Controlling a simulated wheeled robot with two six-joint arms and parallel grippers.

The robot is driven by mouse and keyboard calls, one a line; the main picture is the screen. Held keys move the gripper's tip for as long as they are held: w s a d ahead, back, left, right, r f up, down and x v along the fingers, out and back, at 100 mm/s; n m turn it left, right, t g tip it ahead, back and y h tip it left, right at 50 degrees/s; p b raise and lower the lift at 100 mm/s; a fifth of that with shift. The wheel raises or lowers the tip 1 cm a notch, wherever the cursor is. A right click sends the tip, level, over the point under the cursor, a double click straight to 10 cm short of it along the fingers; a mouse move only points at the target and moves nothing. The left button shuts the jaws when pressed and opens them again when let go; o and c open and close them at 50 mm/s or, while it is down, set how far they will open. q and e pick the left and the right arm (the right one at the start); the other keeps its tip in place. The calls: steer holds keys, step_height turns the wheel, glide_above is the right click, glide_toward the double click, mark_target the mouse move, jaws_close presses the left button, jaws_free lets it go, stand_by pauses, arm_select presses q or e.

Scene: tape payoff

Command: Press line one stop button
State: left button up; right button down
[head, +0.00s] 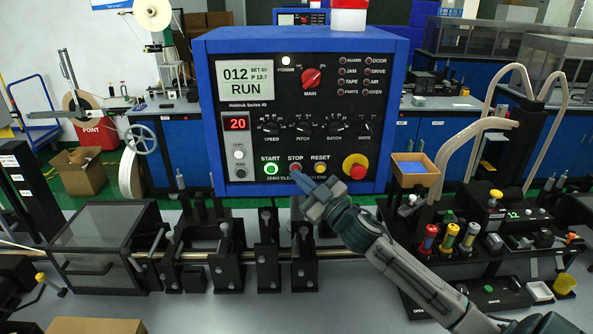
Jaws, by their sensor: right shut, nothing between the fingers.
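The blue control box (207,110) stands in the middle, and its display (246,84) reads RUN. The red stop button (295,168) sits under the STOP label on the lower panel, between the green start button (271,169) and the yellow reset button (320,168). My right gripper (298,178) is shut and empty. Its fingertips are at the lower edge of the stop button in the picture; I cannot tell whether they touch it. The fingers cover part of the panel lettering below. My left gripper is not in view.
A large red-and-yellow knob (356,167) sits right of the reset button, near my right arm. Black fixtures on a rail (268,250) stand below the box. A clear-lidded case (100,240) is at left. Colored cylinders (447,238) and a small device stand at right.

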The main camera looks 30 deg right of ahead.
stand_by(0.5)
steer(key=shift+w+d+r+p, duration=0.1)
steer(key=shift+w+d+p, duration=0.2)
steer(key=shift+p, duration=0.2)
steer(key=shift+w, duration=0.1)
steer(key=shift+a, duration=0.1)
steer(key=shift+s+a+b, duration=0.2)
steer(key=shift+s+b, duration=0.2)
steer(key=shift+b, duration=0.3)
